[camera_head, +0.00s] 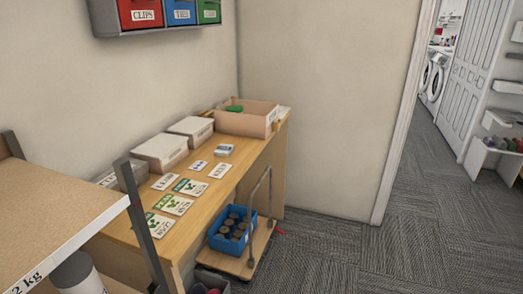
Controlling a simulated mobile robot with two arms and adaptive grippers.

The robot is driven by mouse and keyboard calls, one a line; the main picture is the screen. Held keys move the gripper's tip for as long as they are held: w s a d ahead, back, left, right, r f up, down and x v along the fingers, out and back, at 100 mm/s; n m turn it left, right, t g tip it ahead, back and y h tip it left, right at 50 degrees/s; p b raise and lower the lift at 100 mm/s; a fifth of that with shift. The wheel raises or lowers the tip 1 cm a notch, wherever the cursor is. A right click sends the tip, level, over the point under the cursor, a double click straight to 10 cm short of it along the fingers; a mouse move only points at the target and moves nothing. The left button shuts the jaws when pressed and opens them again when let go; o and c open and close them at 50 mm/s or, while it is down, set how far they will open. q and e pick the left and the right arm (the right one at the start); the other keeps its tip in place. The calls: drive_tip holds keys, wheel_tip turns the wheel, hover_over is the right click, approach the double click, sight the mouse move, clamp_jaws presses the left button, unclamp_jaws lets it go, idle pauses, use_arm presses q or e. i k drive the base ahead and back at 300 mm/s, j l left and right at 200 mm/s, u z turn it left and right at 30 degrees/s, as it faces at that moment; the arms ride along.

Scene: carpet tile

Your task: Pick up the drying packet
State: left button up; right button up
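A wooden table (185,202) along the left wall bears several flat packets and cards. Green-and-white packets lie at its near end, among them one packet (173,204) near the front edge. A small white packet with blue marks (199,165) lies farther back, between plain white labelled cards (165,182) and (219,171). A small grey-white item (224,150) lies near the cardboard box. The print is too small to tell which one is the drying packet. Neither of my grippers is in view.
An open cardboard box (262,125) and lidded boxes (160,152) stand along the table's back. A trolley (238,264) with a blue bin (233,222) stands at the table's front. A shelf (60,215) blocks the near left. Carpet (340,260) is clear at right, towards a doorway.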

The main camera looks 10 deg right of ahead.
sight(223, 149)
drive_tip(key=i+l+u, duration=0.2)
drive_tip(key=i+l, duration=0.75)
drive_tip(key=k+l, duration=0.05)
drive_tip(key=l, duration=0.1)
